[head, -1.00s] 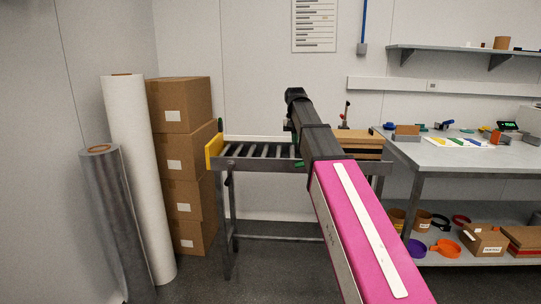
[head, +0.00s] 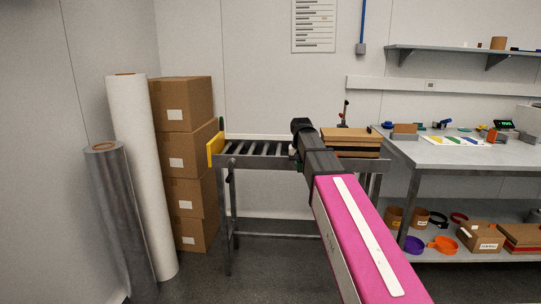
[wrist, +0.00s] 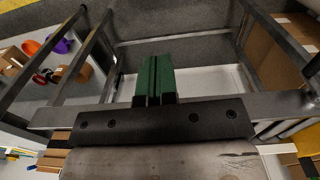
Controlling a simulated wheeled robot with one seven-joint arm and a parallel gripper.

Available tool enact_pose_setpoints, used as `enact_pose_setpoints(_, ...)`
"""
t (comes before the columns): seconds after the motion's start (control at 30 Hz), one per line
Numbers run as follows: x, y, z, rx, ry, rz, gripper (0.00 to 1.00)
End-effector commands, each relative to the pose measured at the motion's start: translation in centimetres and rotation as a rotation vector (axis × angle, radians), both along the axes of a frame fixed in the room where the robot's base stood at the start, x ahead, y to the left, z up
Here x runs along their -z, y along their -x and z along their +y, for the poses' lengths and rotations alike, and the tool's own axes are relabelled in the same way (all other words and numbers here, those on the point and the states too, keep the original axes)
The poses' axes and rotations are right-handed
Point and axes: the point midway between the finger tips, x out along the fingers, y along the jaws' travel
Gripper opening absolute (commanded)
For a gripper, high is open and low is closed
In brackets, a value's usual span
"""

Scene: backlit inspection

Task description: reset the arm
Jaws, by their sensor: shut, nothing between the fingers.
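My pink and black arm reaches from the bottom right of the head view toward the roller conveyor (head: 262,149). Its black wrist end lies in front of the conveyor's right part. In the wrist view my gripper (wrist: 155,78) shows as two green fingers pressed side by side, shut and empty. Beyond the fingers, the conveyor's metal frame (wrist: 80,115) and the grey floor (wrist: 195,22) show. In the head view the fingers are mostly hidden by the arm.
Flat brown boxes (head: 350,140) sit at the conveyor's right end, close to my wrist. A workbench (head: 430,155) stands to the right. Stacked cartons (head: 182,105), a white roll (head: 140,170) and a grey roll (head: 120,220) stand left.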

Motion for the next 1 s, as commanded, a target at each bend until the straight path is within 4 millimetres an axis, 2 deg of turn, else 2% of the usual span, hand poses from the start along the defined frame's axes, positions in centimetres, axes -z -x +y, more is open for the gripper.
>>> enact_pose_setpoints(0.03, 1.9, 1.1, -0.4, -0.002, 0.0, 0.004, 0.0)
enact_pose_setpoints(0.2, 8.5, 4.2, -1.7, -0.013, -0.004, 0.005, 0.0)
enact_pose_setpoints(0.5, 18.7, 10.8, -4.0, -0.032, -0.01, 0.004, 0.0)
enact_pose_setpoints(0.8, 26.7, 18.5, -5.8, -0.049, -0.016, 0.003, 0.0)
enact_pose_setpoints(1.0, 29.8, 22.1, -6.5, -0.057, -0.02, -0.001, 0.0)
